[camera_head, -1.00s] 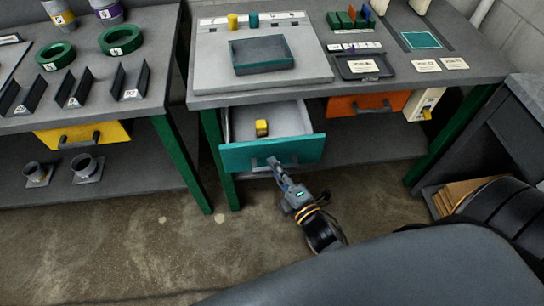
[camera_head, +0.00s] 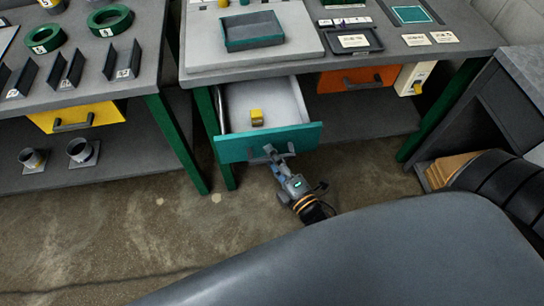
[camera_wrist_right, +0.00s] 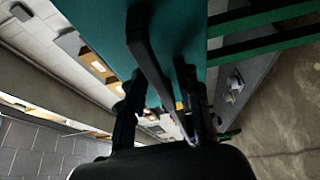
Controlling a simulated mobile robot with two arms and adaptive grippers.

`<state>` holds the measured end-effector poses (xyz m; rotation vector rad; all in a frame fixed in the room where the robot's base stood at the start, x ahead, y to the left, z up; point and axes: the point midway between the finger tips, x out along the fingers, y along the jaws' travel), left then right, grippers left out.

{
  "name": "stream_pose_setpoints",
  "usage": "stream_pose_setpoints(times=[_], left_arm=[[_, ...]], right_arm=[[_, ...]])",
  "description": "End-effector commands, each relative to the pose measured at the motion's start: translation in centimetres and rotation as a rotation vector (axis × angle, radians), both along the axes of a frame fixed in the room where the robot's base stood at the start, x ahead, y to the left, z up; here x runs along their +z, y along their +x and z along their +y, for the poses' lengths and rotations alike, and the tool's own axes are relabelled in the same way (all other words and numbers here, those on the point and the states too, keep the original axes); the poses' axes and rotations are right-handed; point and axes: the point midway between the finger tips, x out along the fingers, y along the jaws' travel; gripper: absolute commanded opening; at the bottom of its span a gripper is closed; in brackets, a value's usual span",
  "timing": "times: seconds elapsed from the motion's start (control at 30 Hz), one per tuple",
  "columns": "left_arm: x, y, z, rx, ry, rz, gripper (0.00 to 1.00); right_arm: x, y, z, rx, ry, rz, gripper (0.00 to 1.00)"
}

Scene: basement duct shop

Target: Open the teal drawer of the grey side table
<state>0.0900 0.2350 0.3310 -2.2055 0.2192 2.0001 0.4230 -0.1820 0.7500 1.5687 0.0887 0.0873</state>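The grey side table (camera_head: 225,73) stands at the centre of the head view. Its teal drawer (camera_head: 235,148) is pulled well out, and a small yellow block (camera_head: 257,117) lies inside. My right gripper (camera_head: 279,152) is at the handle on the teal front. In the right wrist view, the teal front (camera_wrist_right: 185,40) fills the upper middle, and a dark bar that looks like the handle (camera_wrist_right: 150,62) runs between the fingers. The fingers (camera_wrist_right: 160,108) stand apart, with a visible gap beside the bar. My left gripper is not in view.
An orange drawer (camera_head: 345,80) is shut at the right of the same table. A second table with a yellow drawer (camera_head: 75,117) stands at the left. A dark cabinet (camera_head: 475,110) is at the right. Concrete floor (camera_head: 110,230) is clear in front.

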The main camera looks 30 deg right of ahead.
Motion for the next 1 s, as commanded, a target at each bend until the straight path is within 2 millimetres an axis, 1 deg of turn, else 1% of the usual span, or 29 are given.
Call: stream_pose_setpoints(times=[0.17,0.27,0.37,0.47,0.7,0.8,0.9,1.0], left_arm=[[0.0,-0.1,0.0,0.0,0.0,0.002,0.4],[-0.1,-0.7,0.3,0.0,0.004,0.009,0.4],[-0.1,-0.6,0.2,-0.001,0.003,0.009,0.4],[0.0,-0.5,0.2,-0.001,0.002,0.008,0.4],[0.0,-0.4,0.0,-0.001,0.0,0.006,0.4],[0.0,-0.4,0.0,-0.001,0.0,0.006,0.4],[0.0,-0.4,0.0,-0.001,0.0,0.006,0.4],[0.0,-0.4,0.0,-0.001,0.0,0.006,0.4]], right_arm=[[0.0,0.0,0.0,0.0,0.0,0.0,0.36],[0.0,-0.1,0.0,0.001,0.0,0.0,0.36],[-0.1,-0.9,-0.1,0.0,0.001,0.002,0.36],[-0.1,-2.4,-0.2,0.0,0.001,0.004,0.36],[-0.1,-7.6,-0.8,-0.001,0.001,0.005,0.36],[-0.1,-9.4,-1.1,-0.002,0.002,0.004,0.36],[-0.1,-10.8,-1.2,-0.002,0.002,0.003,0.36],[0.0,-11.6,-1.3,-0.001,0.001,0.001,0.36]])
